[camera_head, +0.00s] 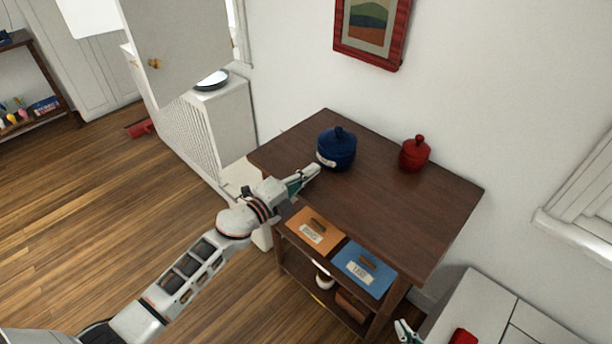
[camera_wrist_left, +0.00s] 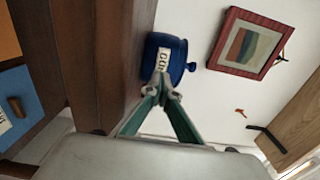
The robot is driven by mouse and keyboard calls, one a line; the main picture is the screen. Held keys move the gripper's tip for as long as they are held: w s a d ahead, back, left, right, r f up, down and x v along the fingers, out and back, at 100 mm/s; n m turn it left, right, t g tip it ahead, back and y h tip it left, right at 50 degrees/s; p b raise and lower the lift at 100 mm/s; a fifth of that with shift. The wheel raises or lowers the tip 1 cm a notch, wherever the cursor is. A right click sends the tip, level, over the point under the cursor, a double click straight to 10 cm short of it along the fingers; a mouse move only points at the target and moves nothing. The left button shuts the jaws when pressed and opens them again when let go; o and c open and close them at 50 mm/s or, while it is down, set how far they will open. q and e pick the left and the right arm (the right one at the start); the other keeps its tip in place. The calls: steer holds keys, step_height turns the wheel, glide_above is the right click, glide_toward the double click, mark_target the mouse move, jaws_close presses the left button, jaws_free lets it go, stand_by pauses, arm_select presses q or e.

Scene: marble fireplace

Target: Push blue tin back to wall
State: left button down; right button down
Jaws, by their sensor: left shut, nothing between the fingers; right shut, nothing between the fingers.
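The blue tin (camera_head: 337,150), a round lidded pot with a pale label, stands upright on the dark wooden table (camera_head: 400,207), left of its middle and near the back. My left gripper (camera_head: 314,170) is shut and empty, its fingertips at the tin's front side. In the left wrist view, the tin (camera_wrist_left: 172,48) is just beyond the closed fingertips (camera_wrist_left: 161,84); I cannot tell whether they touch it. The white wall (camera_head: 290,75) rises behind the table. My right gripper (camera_head: 404,331) shows only partly at the bottom edge, shut.
A smaller red lidded tin (camera_head: 415,154) stands right of the blue tin, near the wall. Orange (camera_head: 316,232) and blue (camera_head: 363,267) labelled drawers or boxes sit at the table's front. A red-framed picture (camera_head: 371,32) hangs above. The tabletop's right part is clear.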

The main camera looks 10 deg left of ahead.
mark_target(325, 163)
arm_select(q)
steer(key=shift+b+x, duration=0.4)
steer(key=shift+x, duration=1.45)
steer(key=shift+f, duration=0.15)
steer(key=shift+s+f, duration=0.1)
steer(key=shift+s, duration=0.05)
steer(key=shift+s+a+p, duration=0.3)
steer(key=shift+s, duration=0.15)
steer(key=shift+v, duration=0.9)
steer(key=shift+a+r, duration=0.1)
steer(key=shift+r, duration=0.1)
